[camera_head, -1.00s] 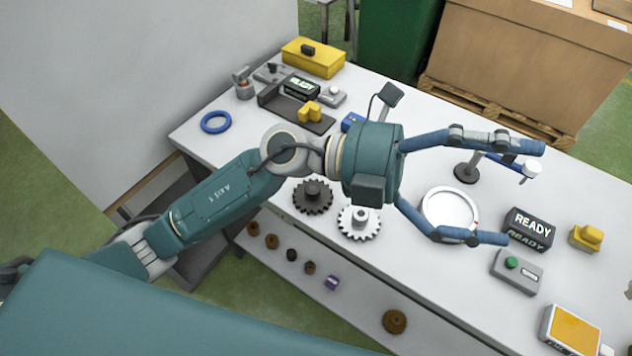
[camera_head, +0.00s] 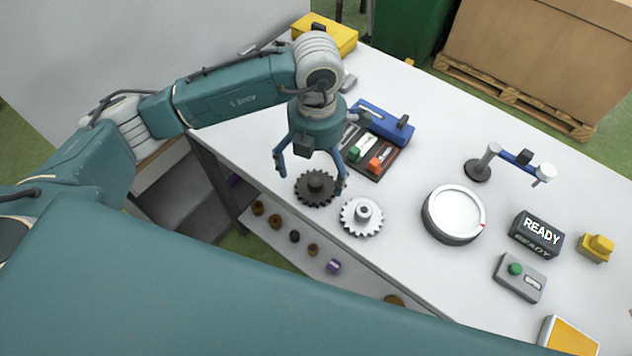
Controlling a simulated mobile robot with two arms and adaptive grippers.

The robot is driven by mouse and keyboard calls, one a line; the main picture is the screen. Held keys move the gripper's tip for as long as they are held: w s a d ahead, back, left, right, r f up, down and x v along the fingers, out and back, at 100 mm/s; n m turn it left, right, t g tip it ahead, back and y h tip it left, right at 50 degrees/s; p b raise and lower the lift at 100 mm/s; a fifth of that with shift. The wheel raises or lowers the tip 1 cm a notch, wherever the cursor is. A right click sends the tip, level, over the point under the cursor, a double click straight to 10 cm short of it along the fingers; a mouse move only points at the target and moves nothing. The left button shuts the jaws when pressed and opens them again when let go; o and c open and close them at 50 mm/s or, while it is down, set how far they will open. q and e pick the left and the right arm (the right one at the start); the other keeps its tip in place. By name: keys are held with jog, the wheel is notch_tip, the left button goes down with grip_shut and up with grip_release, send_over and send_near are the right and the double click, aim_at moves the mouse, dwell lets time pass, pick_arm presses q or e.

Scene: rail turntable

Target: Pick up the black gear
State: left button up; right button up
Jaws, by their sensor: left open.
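The black gear (camera_head: 316,188) lies flat near the front edge of the white table, with a raised hub in its middle. My left gripper (camera_head: 311,184) is open and points down over the gear. One finger is on the gear's left side and the other on its right, near the white gear. I cannot tell how high the fingertips are above the table or whether they touch the gear. My right gripper is not in view.
A white gear (camera_head: 362,216) lies close to the right of the black gear. A round white turntable (camera_head: 454,213), a READY display (camera_head: 536,235) and a green-button box (camera_head: 519,278) stand further right. A tray (camera_head: 378,158) with coloured pieces and a blue case (camera_head: 383,124) lie behind.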

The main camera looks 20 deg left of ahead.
aim_at(317, 179)
pick_arm(q)
jog(key=shift+f, duration=0.35)
notch_tip(317, 179, down, 5)
jog(key=p, duration=0.3)
jog(key=shift+f, duration=0.2)
jog(key=shift+w+r, duration=0.1)
jog(key=c, duration=1.7)
jog(key=shift+r, duration=0.1)
jog(key=shift+c, duration=0.2)
